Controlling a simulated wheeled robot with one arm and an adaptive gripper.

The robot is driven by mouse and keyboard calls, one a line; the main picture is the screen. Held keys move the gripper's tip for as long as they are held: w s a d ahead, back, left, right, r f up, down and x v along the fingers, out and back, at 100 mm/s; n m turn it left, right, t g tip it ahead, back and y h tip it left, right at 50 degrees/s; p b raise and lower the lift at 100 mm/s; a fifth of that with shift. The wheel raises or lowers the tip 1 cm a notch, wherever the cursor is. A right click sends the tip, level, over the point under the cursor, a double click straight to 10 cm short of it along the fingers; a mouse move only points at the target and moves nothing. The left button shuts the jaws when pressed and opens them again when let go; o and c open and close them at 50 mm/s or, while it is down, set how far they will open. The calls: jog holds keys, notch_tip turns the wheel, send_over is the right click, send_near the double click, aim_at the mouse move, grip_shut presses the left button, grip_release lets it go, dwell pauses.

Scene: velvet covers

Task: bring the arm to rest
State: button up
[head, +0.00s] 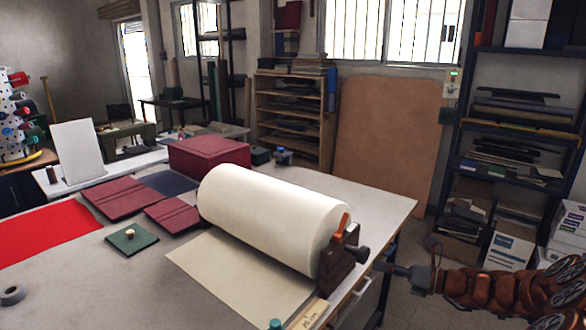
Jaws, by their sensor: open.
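My arm reaches in from the right edge, low in the head view, with orange-brown links. My gripper (388,268) is the dark grey end of it, pointing left. It is open, and I see nothing held in it. It is just right of the dark knob (358,253) on the stand of a large cream roll (275,215). I cannot tell whether the gripper is beyond the table's edge or touches anything.
The worktable (90,280) carries the roll, maroon covers (120,198), a maroon box (208,155), red velvet (42,232), a green square with a knob (131,238) and a tape roll (12,294). A dark shelf rack (510,130) and boxes (508,252) stand right.

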jog(key=s+a+r+n+g, duration=0.3)
jog(key=s+a+n, duration=0.15)
jog(key=a, duration=0.25)
jog(key=s+a+r+n+g, duration=0.2)
jog(key=s+a+n+g, duration=0.15)
jog(key=a+n, duration=0.2)
jog(key=s+a+n+g+h, duration=0.2)
jog(key=s+a+n, duration=0.2)
jog(key=s, duration=0.3)
jog(key=s+a+n+g+h, duration=0.1)
jog(key=s+a+n+g, duration=0.15)
jog(key=s+n, duration=0.35)
jog(key=s+d+f+n+h, duration=0.1)
jog(key=s+d+n+h, duration=0.4)
jog(key=s, duration=0.6)
jog(key=s+d+f+n+h, duration=0.1)
jog(key=s+d+n+h, duration=0.4)
jog(key=s, duration=0.6)
jog(key=n, duration=0.2)
jog(key=shift+d+f+n+h, duration=0.2)
jog(key=shift+d+n+h, duration=0.1)
jog(key=shift+n+h, duration=0.1)
